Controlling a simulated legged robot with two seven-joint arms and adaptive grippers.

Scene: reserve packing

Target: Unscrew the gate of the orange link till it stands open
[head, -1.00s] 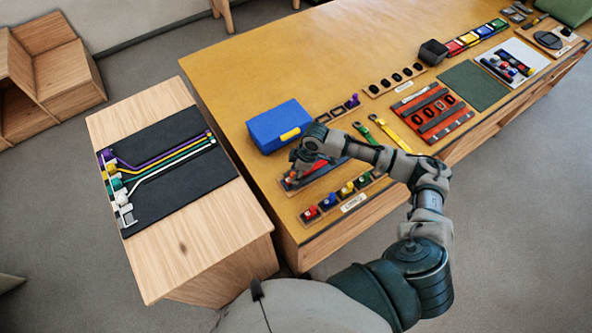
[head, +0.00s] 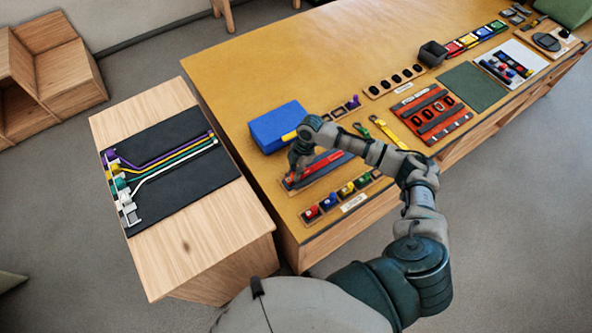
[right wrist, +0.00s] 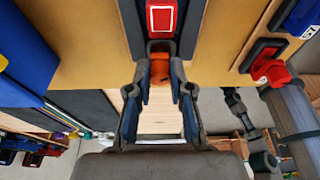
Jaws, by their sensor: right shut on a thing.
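My right gripper (head: 292,176) points down at the near left end of a board with a red piece (head: 322,162) on the table. In the right wrist view its two fingers (right wrist: 160,78) are closed in on a small orange part (right wrist: 177,73), which I take as the orange link. Most of that part is hidden between the fingers, and I cannot tell how its gate stands. A red block with a white label (right wrist: 161,17) lies just beyond the fingertips. My left gripper is not in view.
A blue box (head: 277,124) stands behind my right gripper. A row of small coloured pieces (head: 346,188) lies in front. A red tray with dark links (head: 431,113) is to the right. A wooden stand with a black mat (head: 190,182) is at the left.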

